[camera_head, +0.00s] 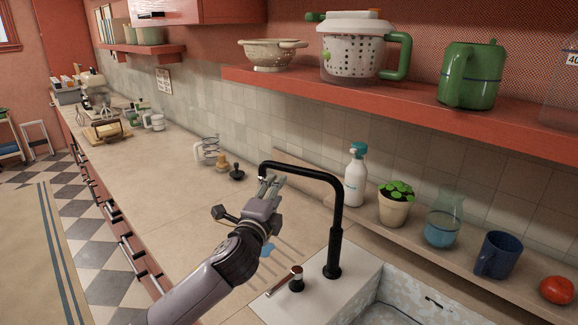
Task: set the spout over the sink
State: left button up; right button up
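The black faucet (335,235) rises beside the sink, and its spout (305,171) reaches left over the counter, away from the basin. The sink (395,312) is at the lower right, partly cut off by the picture edge. My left gripper (269,184) is at the downturned outer end of the spout, its fingers pointing up toward it. The fingers overlap the spout tip in the picture; I cannot tell whether they grip it. My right gripper is not in view.
A small faucet lever (296,279) stands by the faucet base. A spray bottle (355,175), potted plant (396,204), glass vase (443,217), blue mug (498,254) and tomato (557,290) line the ledge behind. A red shelf (420,98) hangs above. The left counter (170,180) is mostly clear.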

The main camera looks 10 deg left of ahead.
aim_at(288, 171)
pick_arm(q)
jog(key=w, duration=0.4)
jog(key=w+p, duration=0.1)
jog(key=w, duration=0.3)
jog(key=w+p, duration=0.1)
jog(key=w, duration=0.3)
jog(key=shift+w+d+r, duration=0.15)
jog(key=shift+w+d, duration=0.05)
jog(key=shift+d, duration=0.2)
jog(key=shift+c, duration=0.5)
grip_shut()
